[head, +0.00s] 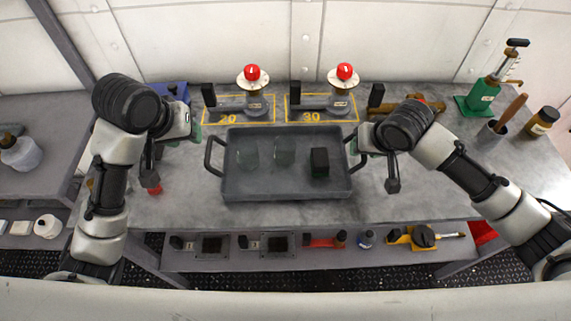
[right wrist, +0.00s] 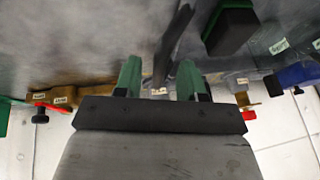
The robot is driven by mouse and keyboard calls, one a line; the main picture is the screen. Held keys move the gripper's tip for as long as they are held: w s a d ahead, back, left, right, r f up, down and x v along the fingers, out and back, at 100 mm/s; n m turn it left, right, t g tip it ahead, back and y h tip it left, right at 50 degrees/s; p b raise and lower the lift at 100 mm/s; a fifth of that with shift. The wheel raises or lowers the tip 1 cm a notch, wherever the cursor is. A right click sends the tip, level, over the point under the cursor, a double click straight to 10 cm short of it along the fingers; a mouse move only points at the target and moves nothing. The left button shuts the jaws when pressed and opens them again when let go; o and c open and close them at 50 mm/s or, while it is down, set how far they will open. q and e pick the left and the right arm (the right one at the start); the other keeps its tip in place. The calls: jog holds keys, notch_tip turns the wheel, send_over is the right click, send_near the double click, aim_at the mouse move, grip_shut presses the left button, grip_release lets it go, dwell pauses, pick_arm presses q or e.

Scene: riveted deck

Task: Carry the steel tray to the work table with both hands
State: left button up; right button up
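The dark grey steel tray (head: 265,187) sits on the work table (head: 400,205), with a loop handle at each end. Two clear glasses (head: 247,155) (head: 284,152) and a black block (head: 320,162) stand in it. My left gripper (head: 198,135) is near the left handle (head: 212,155), apparently apart from it; its fingers are too small to read. My right gripper (head: 361,146) is at the right handle (head: 359,158). In the right wrist view, its green-tipped fingers (right wrist: 160,80) are spread, with the dark handle bar (right wrist: 177,45) near the gap between them; contact is unclear.
Behind the tray are two yellow-marked spots, "20" (head: 228,121) and "30" (head: 312,117), with red-topped fixtures. A green pump device (head: 487,90), cup and jar stand at right. A lower shelf (head: 200,262) holds tools. A side bench (head: 45,150) stands at left.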

jog(key=v, duration=1)
jog(key=shift+r, duration=0.15)
jog(key=shift+s, duration=0.1)
